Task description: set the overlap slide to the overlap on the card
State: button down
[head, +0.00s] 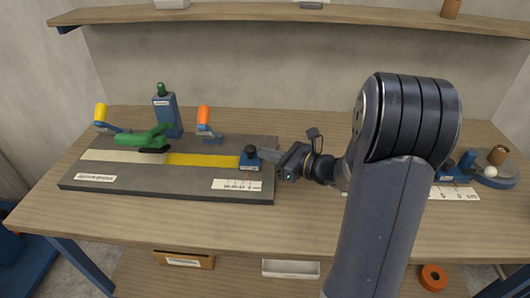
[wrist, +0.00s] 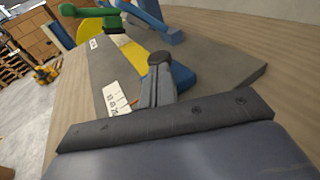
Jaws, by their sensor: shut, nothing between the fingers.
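The overlap slide (head: 250,158) is a small blue block with a black knob, at the right end of the yellow strip on the grey laminating board (head: 150,187). It also shows in the wrist view (wrist: 183,78), partly behind my fingers. I cannot make out an overlap card.
A green lever (head: 142,138) lies over the strips. A blue post (head: 166,115), a yellow-handled clamp (head: 101,115) and an orange-handled clamp (head: 204,118) stand behind. Another blue fixture with a scale (head: 455,193) is at the right. The table's front edge is clear.

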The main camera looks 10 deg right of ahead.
aim_at(251, 152)
jog(key=shift+w+a+f, duration=0.1)
jog(key=shift+w+a, duration=0.3)
jog(key=shift+a, duration=0.05)
jog(key=shift+w+a+b, duration=0.2)
jog(key=shift+a, duration=0.45)
jog(key=shift+w+a+b, duration=0.15)
jog(key=shift+w+a, duration=0.05)
jog(key=shift+a, duration=0.45)
jog(key=shift+d, duration=0.1)
